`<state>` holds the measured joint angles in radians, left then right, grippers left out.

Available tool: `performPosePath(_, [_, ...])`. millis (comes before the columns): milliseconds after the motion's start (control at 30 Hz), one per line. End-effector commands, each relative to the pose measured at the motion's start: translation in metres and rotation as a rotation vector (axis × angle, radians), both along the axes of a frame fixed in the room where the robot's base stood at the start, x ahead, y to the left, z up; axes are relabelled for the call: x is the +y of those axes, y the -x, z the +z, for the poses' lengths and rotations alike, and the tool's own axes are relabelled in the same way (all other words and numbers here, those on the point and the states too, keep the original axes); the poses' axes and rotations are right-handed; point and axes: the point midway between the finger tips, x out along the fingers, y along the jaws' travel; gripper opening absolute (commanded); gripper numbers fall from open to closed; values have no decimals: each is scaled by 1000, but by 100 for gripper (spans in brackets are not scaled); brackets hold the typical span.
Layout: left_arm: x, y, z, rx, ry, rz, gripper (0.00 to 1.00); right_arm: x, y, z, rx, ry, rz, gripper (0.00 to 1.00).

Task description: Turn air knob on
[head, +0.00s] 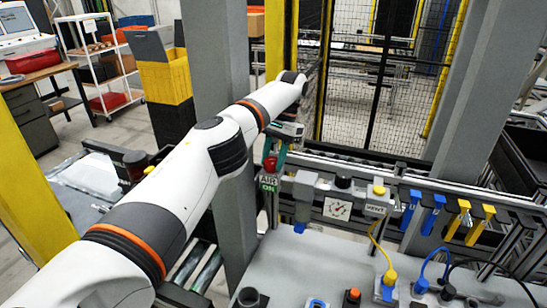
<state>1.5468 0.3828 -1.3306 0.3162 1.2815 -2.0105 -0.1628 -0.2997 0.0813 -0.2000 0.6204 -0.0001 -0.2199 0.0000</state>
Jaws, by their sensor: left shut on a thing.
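My left arm reaches in from the lower left, and my left gripper (273,156) is at its end, pointing down beside the grey post. It is shut on the red air knob (270,163), which is partly covered by the fingers. Just below the knob is a white label (268,183) reading "AIR ON" in dark and green letters. The knob's exact turn angle is too small to tell. My right gripper is not in view.
A pressure gauge (337,209) and a "VENT" label (375,210) sit right of the knob. Blue and yellow clips (433,214) hang along the rail. Cabled plugs (385,288) stand on the grey table (320,262). A grey post (222,60) rises behind my arm.

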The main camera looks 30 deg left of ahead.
Motion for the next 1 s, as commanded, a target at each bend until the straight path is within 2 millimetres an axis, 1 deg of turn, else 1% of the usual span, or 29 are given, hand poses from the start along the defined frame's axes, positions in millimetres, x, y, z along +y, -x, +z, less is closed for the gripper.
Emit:
performPosePath(33, [1,-1,4,-7,0,17,14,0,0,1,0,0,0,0])
performPosePath(200, [1,-1,4,-7,-1,50,14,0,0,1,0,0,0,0])
performPosePath(667, [1,-1,4,-9,-1,60,14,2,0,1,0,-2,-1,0])
performPosePath(700, [1,-1,4,-9,-1,60,42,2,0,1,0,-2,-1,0])
performPosePath(767, [1,-1,4,-8,-2,60,52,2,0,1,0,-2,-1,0])
performPosePath(800, [1,-1,3,-7,-1,59,58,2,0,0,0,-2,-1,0])
performPosePath(1000, [1,-1,2,-4,-1,59,59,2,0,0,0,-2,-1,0])
